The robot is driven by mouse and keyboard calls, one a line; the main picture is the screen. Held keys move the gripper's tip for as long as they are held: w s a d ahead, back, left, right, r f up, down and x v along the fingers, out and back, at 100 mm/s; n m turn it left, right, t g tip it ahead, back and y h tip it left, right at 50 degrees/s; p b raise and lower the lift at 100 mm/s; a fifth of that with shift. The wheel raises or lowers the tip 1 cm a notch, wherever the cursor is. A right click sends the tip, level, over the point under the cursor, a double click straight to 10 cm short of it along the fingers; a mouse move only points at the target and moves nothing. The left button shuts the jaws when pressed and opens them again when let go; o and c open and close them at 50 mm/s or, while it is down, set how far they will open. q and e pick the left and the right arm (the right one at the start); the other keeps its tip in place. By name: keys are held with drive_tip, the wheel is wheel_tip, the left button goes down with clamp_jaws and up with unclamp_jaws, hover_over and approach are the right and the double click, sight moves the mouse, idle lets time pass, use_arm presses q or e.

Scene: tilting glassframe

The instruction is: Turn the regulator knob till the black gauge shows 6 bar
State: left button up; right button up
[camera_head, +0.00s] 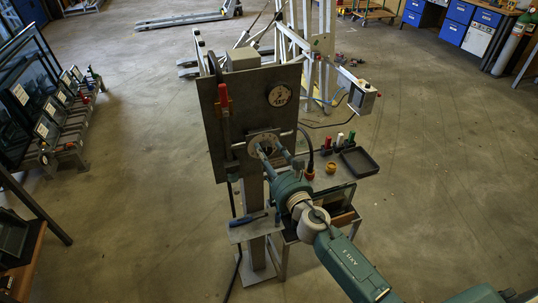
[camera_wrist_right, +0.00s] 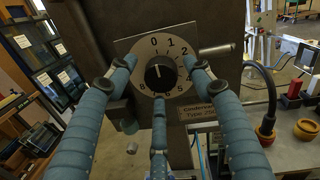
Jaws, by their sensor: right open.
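The regulator knob (camera_wrist_right: 160,75) is black and round. It sits on a pale dial (camera_wrist_right: 137,47) with black numbers, and its white mark points up, near the 0. A round gauge (camera_head: 279,95) is on the upright dark panel (camera_head: 238,95), above and right of the dial (camera_head: 262,142); its needle is too small to read. My right gripper (camera_head: 272,153) is in front of the dial. In the wrist view its three blue-grey fingers (camera_wrist_right: 159,77) are spread around the knob, open; I cannot tell whether any finger touches it. My left gripper is out of view.
A red-handled part (camera_head: 223,96) is on the panel's left. To the right are small red, white and green pieces, a black tray (camera_head: 359,161) and a yellow ring (camera_head: 331,167). A blue tool (camera_head: 248,218) lies on a low shelf. Open floor lies on both sides.

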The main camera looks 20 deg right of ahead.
drive_tip(key=c, duration=1.1)
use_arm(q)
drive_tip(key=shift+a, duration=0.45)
use_arm(e)
drive_tip(key=shift+c, duration=0.3)
